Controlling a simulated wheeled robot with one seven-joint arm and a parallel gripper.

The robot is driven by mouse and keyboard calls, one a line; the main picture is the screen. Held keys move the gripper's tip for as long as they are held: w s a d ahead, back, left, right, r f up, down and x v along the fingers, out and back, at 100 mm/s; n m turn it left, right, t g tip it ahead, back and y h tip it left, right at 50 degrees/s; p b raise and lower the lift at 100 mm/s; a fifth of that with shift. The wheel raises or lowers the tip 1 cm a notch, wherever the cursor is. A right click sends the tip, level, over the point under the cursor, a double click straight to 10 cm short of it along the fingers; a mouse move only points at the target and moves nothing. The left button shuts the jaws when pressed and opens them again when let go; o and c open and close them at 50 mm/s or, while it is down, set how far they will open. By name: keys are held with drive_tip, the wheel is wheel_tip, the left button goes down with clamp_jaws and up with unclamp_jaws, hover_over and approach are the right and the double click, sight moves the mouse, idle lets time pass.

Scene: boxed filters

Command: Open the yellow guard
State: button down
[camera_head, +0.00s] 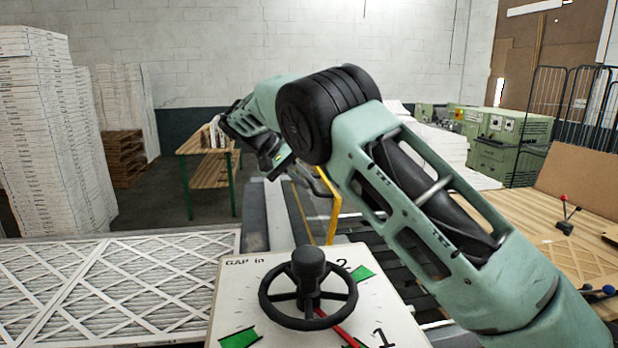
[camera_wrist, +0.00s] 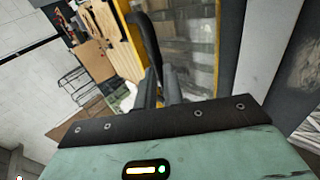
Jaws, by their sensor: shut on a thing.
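The yellow guard (camera_head: 331,212) shows in the head view as a thin yellow frame behind the handwheel, partly hidden by my arm. In the wrist view its yellow frame (camera_wrist: 131,52) surrounds a see-through panel (camera_wrist: 187,50). A dark curved handle (camera_wrist: 149,38) runs along the frame down to my fingers. My gripper (camera_wrist: 160,88) is shut on this handle, close against the guard. In the head view my wrist is beyond my elbow, and the fingertips cannot be made out.
A gauge box with a black handwheel (camera_head: 308,288) stands in front. Pleated filters (camera_head: 120,285) lie at left, beside tall white stacks (camera_head: 50,130). A wooden table (camera_head: 208,140) stands behind. A wooden bench with levers (camera_head: 570,215) is at right.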

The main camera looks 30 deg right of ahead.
drive_tip(key=shift+s+a+f, duration=0.1)
drive_tip(key=shift+a+f, duration=0.05)
drive_tip(key=shift+f, duration=0.65)
drive_tip(key=shift+s+a+f, duration=0.1)
drive_tip(key=shift+a+f, duration=0.05)
drive_tip(key=shift+f, duration=0.65)
drive_tip(key=c, duration=1.7)
unclamp_jaws()
drive_tip(key=shift+c, duration=0.2)
drive_tip(key=shift+o, duration=1.2)
drive_tip(key=shift+w+d+f, duration=0.1)
drive_tip(key=shift+w+d, duration=0.05)
drive_tip(key=shift+w, duration=0.15)
drive_tip(key=shift+r, duration=0.3)
drive_tip(key=shift+r, duration=0.1)
drive_tip(key=shift+r, duration=0.1)
drive_tip(key=b+v, duration=0.1)
drive_tip(key=v, duration=0.6)
drive_tip(key=shift+b, duration=0.3)
drive_tip(key=shift+w, duration=0.15)
